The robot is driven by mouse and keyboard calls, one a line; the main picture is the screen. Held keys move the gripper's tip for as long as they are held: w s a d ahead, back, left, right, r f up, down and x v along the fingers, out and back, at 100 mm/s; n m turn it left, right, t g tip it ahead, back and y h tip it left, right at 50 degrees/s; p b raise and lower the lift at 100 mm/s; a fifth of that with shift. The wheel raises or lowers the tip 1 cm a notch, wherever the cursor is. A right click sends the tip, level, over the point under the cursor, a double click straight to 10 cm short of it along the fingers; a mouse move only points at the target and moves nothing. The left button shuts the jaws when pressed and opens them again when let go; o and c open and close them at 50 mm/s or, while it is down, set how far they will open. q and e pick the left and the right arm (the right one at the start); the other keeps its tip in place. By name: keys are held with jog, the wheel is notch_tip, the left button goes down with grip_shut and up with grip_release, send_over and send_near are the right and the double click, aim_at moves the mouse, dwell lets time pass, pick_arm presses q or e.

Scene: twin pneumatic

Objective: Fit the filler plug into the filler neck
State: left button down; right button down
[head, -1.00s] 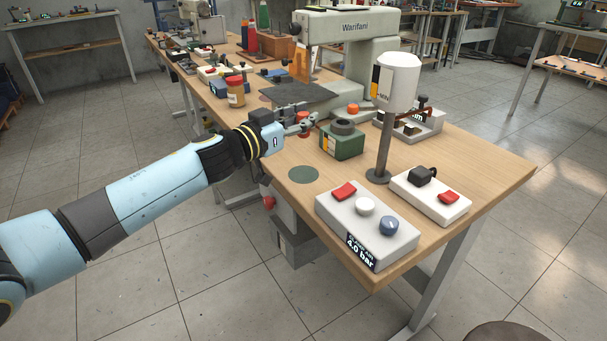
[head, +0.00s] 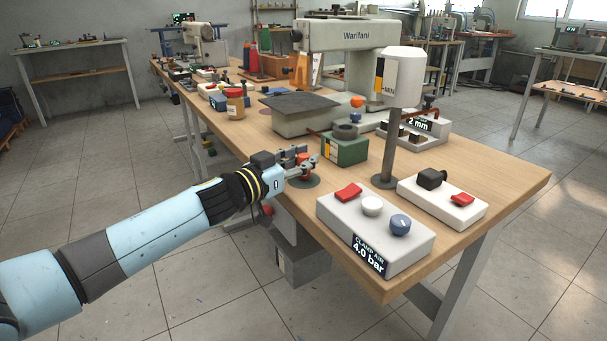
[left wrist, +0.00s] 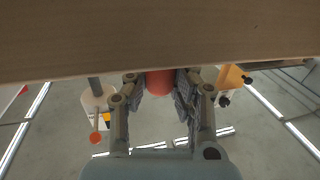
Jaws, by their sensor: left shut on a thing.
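The filler plug, a red-orange piece, is held between the fingers of my left gripper (head: 302,168), and shows in the left wrist view as a rounded red body (left wrist: 160,82). The gripper is shut on it over the dark green disc (head: 311,182) near the table's front edge; whether the plug touches the disc I cannot tell. What looks like the filler neck is the dark ring (head: 345,130) on top of the green box (head: 346,150). The box stands to the right of and behind the gripper, and the ring's opening has nothing seated in it that I can make out. My right gripper is not in view.
A white control box (head: 376,230) marked 4.0 bar stands at the front right. A grey post (head: 389,150) rises behind it beside a smaller white switch box (head: 443,203). The sewing machine (head: 345,36) stands behind the green box. The wooden table (head: 510,190) is bare at right.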

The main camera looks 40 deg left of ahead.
pick_arm(q)
jog(key=shift+f, duration=0.1)
jog(key=shift+f, duration=0.2)
jog(key=c, duration=1.6)
grip_release()
jog(key=shift+f, duration=0.15)
jog(key=shift+c, duration=0.2)
jog(key=o, duration=0.5)
jog(key=shift+c, duration=0.2)
